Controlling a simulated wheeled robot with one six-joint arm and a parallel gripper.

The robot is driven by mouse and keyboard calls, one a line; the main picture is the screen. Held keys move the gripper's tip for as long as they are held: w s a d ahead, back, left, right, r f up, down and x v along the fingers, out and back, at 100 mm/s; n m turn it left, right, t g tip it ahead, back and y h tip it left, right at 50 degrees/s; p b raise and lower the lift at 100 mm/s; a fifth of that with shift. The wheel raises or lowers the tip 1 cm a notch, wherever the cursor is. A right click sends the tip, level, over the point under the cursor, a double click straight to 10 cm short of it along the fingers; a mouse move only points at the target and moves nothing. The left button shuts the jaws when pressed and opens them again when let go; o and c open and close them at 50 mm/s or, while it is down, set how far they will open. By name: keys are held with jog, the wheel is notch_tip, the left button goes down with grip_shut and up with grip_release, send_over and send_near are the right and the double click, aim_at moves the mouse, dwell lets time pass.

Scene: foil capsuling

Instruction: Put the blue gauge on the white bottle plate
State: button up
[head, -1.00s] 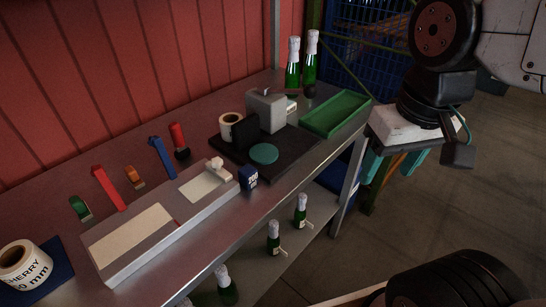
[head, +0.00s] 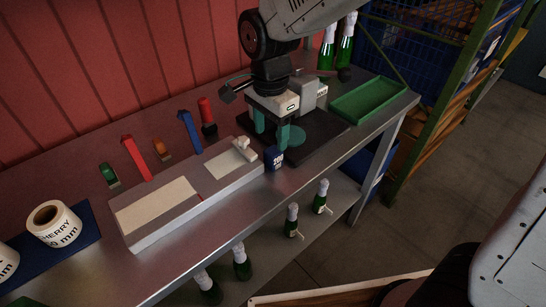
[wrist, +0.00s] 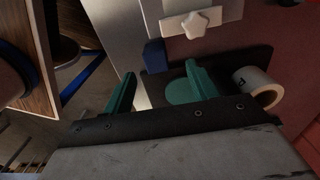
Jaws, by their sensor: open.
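A small dark blue block with white lettering (head: 273,161), which looks like the blue gauge, stands at the right end of a long grey fixture. It also shows in the wrist view (wrist: 154,54). The fixture carries a large cream plate (head: 157,205) and a smaller pale plate (head: 225,164) with a white star knob (head: 242,143). I cannot tell which is the white bottle plate. My gripper (head: 271,138) is open and empty, teal fingers down, over the bench just behind the blue block. In the wrist view my fingers (wrist: 160,74) are apart, with the block beyond the gap.
A black base with a teal disc (head: 292,136) lies right of my fingers, a grey box (head: 314,93) behind. A green tray (head: 374,99), bottles (head: 345,40), and green, red, orange and blue tools (head: 189,131) stand around. A label roll (head: 53,223) is at left.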

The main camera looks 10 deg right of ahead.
aim_at(273, 151)
jog(key=f, duration=0.6)
jog(key=shift+s+d+f, duration=0.2)
jog(key=shift+d+f, duration=0.05)
jog(key=shift+d, duration=0.05)
jog(key=c, duration=1.1)
jog(key=shift+r, duration=0.1)
jog(key=shift+c, duration=0.2)
